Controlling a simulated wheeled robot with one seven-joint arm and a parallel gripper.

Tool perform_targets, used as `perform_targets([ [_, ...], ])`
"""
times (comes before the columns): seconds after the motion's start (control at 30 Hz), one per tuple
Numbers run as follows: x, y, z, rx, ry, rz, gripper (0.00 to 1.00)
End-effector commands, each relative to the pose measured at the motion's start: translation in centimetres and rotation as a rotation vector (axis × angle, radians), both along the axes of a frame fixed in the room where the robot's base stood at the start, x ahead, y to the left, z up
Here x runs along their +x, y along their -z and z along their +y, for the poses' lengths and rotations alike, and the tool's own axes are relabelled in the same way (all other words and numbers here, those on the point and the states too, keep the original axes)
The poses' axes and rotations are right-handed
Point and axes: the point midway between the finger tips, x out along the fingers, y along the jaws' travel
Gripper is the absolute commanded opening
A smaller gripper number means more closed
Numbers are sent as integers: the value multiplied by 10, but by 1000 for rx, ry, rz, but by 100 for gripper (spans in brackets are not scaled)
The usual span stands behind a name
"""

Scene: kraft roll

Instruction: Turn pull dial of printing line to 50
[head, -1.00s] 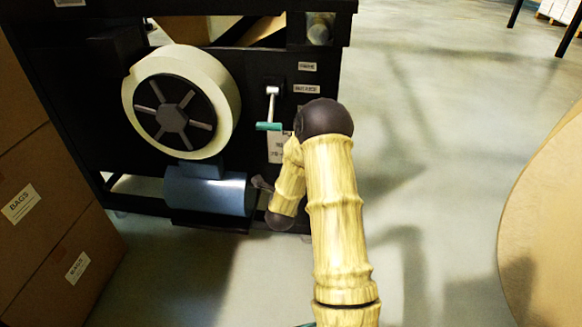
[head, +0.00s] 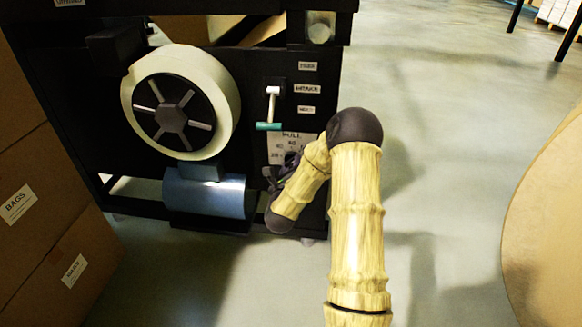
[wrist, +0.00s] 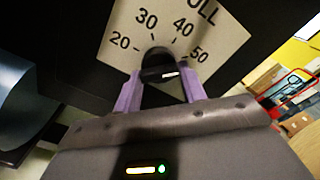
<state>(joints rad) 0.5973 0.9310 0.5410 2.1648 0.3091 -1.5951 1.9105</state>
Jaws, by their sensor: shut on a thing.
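The pull dial has a black knob (wrist: 158,64) on a white scale plate (wrist: 225,45) marked 20, 30, 40 and 50 in the wrist view. The plate is tilted in that picture. My gripper (wrist: 161,84) is shut on the knob, with one purple finger on each side of it. The knob's white mark points right, toward the 50 side; its exact reading is hard to tell. In the head view, part of the pull plate (head: 289,142) shows on the black machine, and my arm and gripper hide the knob.
A handle with a green grip (head: 268,126) sticks out just above the plate. A large pale roll (head: 222,85) and a blue cylinder (head: 208,194) are to the left. Cartons (head: 45,225) stand far left.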

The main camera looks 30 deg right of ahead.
Motion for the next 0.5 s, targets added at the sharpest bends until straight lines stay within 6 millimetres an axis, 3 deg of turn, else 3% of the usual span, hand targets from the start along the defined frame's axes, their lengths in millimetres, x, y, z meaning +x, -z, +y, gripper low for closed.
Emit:
perform_targets([
  [0.37, -1, 4, 1, 9, -1, 6, 18],
  [0.4, -1, 4, 1, 9, -1, 6, 45],
  [0.5, -1, 3, 1, 8, -1, 5, 63],
])
